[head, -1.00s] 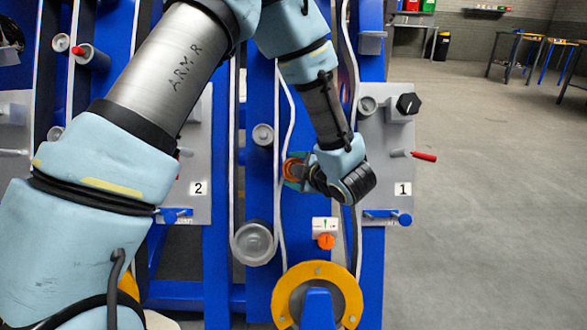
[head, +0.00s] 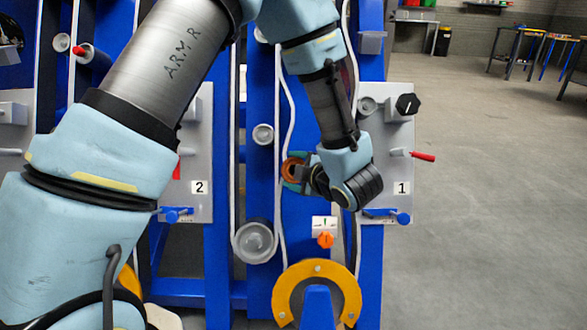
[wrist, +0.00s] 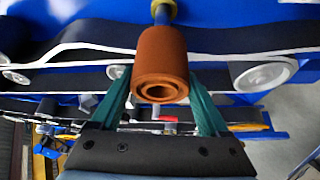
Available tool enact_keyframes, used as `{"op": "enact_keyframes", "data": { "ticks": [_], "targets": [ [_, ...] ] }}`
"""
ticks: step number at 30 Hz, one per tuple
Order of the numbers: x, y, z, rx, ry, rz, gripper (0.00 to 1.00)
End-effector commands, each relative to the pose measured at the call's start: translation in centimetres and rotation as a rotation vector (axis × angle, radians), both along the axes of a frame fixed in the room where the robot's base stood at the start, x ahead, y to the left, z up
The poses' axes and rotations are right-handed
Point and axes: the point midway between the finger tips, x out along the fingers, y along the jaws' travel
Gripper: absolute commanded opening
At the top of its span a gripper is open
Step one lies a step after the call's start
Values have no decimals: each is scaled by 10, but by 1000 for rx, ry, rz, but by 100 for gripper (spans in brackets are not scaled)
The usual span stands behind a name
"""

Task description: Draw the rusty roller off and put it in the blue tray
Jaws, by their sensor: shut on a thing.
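The rusty roller (wrist: 160,62) is an orange-brown hollow cylinder, its open end facing the wrist camera. It also shows in the head view (head: 293,170), small and partly covered by my gripper. My gripper (head: 296,173) is shut on it, with the teal fingers on its two sides in the wrist view (wrist: 160,95). A pin (wrist: 162,17) with a yellow collar stands at the roller's far end, in line with it. A short length of pin shows between collar and roller. How much pin is inside the roller is hidden. I cannot make out the blue tray.
A black belt with pale wheels (wrist: 263,75) runs close behind the roller. An orange knob (head: 326,240) and a yellow half-ring guard (head: 317,275) stand below my gripper. Panel 1 (head: 400,150) has a red-tipped lever (head: 423,156). Open floor lies to the right.

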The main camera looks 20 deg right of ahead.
Motion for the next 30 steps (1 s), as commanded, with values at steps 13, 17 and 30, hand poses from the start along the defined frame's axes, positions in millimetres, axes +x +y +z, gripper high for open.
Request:
{"op": "enact_keyframes", "data": {
  "ticks": [13, 17, 30],
  "targets": [
    [-16, 7, 12, -1, -2, -1, 0],
    [-21, 9, 15, 0, -1, -1, 0],
    [-27, 12, 18, -1, -2, 0, 0]
  ]
}}
